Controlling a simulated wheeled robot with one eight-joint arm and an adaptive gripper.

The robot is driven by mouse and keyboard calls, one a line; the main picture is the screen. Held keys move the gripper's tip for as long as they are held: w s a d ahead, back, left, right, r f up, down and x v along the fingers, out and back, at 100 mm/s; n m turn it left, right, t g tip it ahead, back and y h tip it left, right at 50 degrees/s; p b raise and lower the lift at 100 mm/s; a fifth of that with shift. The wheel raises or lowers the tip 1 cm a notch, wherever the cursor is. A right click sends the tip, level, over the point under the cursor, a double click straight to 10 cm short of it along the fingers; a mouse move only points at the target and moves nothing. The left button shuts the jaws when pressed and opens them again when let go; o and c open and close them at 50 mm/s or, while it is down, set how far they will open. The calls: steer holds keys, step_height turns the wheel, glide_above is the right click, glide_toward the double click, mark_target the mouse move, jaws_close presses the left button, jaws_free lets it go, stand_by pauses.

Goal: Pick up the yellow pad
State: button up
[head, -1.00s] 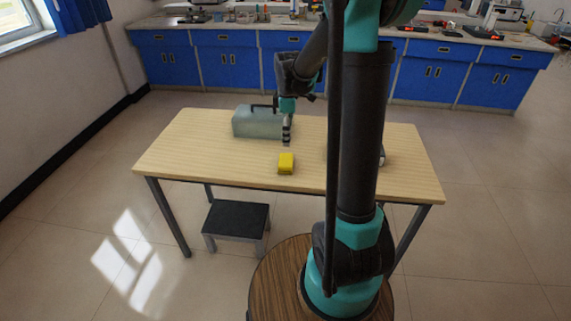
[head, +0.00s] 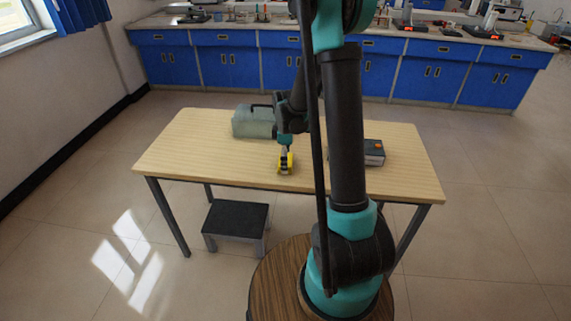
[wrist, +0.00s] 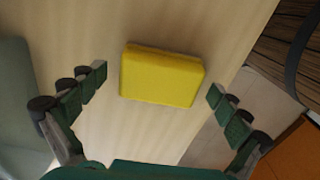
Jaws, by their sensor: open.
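The yellow pad (head: 281,168) lies on the wooden table near its front edge. In the wrist view the yellow pad (wrist: 162,76) is a rounded block lying between and just beyond the fingertips, with a gap on each side. My gripper (head: 287,160) is over the pad in the head view and covers part of it. In the wrist view my gripper (wrist: 158,83) is open, with its two fingers spread wide and nothing held.
A grey-green case with a handle (head: 252,122) stands behind the pad on the table (head: 190,148). A dark box with an orange mark (head: 374,153) lies to the right, partly behind my arm. A low black stool (head: 237,218) stands below the table's front. The table's left side is clear.

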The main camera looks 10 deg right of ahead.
steer(key=shift+f, duration=0.1)
steer(key=c, duration=1.3)
steer(key=shift+r, duration=0.25)
steer(key=shift+c, duration=1.4)
step_height(320, 180, up, 20)
steer(key=shift+f, duration=0.2)
